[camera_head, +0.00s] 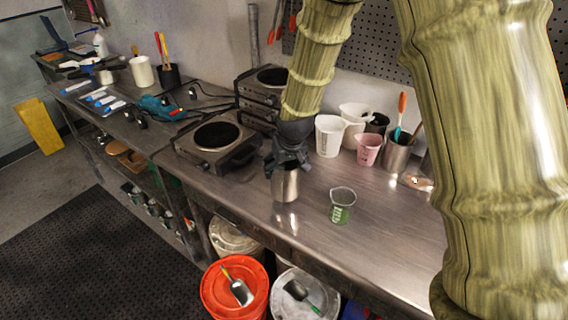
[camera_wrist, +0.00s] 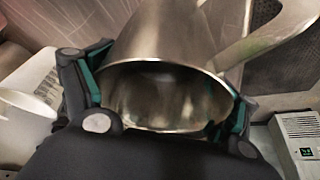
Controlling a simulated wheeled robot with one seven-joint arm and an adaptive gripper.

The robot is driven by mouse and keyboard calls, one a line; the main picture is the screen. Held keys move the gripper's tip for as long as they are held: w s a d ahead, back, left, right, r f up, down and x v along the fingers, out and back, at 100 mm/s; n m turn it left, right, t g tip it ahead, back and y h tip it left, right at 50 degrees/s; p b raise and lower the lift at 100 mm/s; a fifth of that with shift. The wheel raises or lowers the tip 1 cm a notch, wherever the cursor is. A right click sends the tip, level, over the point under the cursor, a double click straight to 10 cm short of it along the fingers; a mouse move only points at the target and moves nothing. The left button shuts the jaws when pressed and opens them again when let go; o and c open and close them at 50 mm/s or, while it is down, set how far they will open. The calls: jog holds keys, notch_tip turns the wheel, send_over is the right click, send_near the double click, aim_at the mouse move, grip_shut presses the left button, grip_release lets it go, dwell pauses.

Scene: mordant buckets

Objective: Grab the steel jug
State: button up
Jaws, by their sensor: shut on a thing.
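The steel jug (camera_head: 286,184) is a shiny metal vessel on or just above the steel bench, near its front edge. My gripper (camera_head: 287,160) comes down over it from above and is shut on it. In the wrist view the jug (camera_wrist: 165,45) lies between the two fingers of my gripper (camera_wrist: 165,105), with its open mouth toward the camera and its handle (camera_wrist: 265,40) at the upper right. The fingers touch the jug's sides near the rim. I cannot tell whether its base touches the bench.
A glass beaker with green marks (camera_head: 342,205) stands close to the right. White jugs (camera_head: 329,135), a pink cup (camera_head: 368,149) and a steel tool holder (camera_head: 397,153) stand behind it. A hot plate (camera_head: 215,140) is at the left. Buckets (camera_head: 235,290) stand below the bench edge.

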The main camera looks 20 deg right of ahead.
aim_at(284, 181)
jog(key=s+a+b, duration=0.2)
jog(key=s, duration=0.6)
jog(key=shift+s+a+r+b, duration=0.2)
jog(key=shift+s+r+b, duration=0.1)
jog(key=shift+r, duration=0.15)
